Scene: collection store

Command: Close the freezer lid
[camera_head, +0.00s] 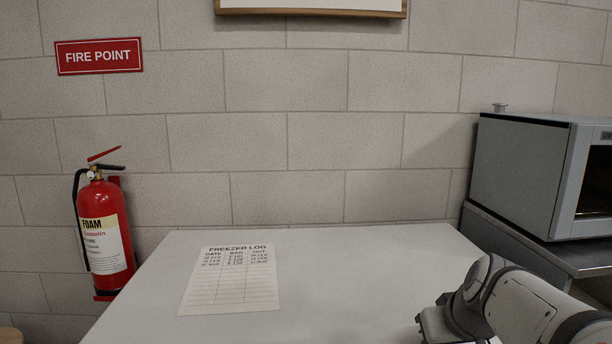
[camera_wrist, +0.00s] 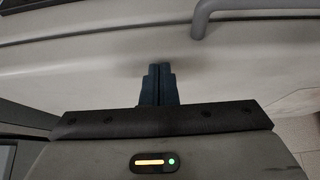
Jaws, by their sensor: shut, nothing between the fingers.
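The freezer lid (camera_head: 350,285) is a broad white top in the head view, with a paper freezer log lying on it. It looks flat or nearly so; its front edge is out of frame, so I cannot tell whether a gap is there. In the wrist view a pale panel (camera_wrist: 90,75) with a long seam fills the background, and a grey bar handle (camera_wrist: 201,20) shows at the top right. My gripper (camera_wrist: 158,72) is shut and empty in front of this panel, below and left of the handle. I cannot tell whether the fingertips touch the panel.
The freezer log sheet (camera_head: 232,290) lies on the lid. A red fire extinguisher (camera_head: 104,235) hangs at the left under a fire point sign (camera_head: 99,56). A grey oven-like appliance (camera_head: 530,180) stands on a counter at the right. A block wall is behind the lid.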

